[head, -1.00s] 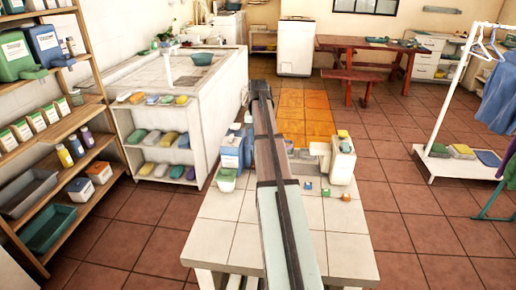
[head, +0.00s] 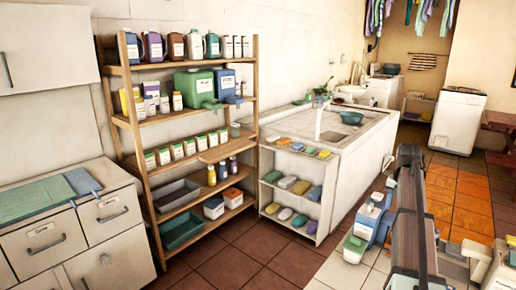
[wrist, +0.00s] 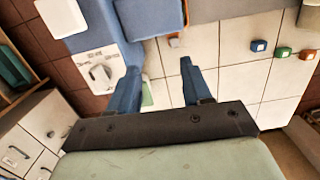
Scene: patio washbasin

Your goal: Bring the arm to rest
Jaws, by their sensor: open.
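My gripper (wrist: 160,72) is open in the wrist view, its two blue fingers apart with nothing between them that I can see held. It hangs over the white-tiled table, with bare tiles (wrist: 225,75) showing beyond and beside the fingers. A blue container (wrist: 150,18) is at the top of the wrist view, just past the fingertips; I cannot tell if they touch. In the head view my arm reaches out over the table at the right, and my gripper's fingers are not visible there.
Small coloured blocks (wrist: 258,46) lie on the tiles. A wooden shelf (head: 185,118) and a white basin unit (head: 345,165) stand to the left; red floor is open between.

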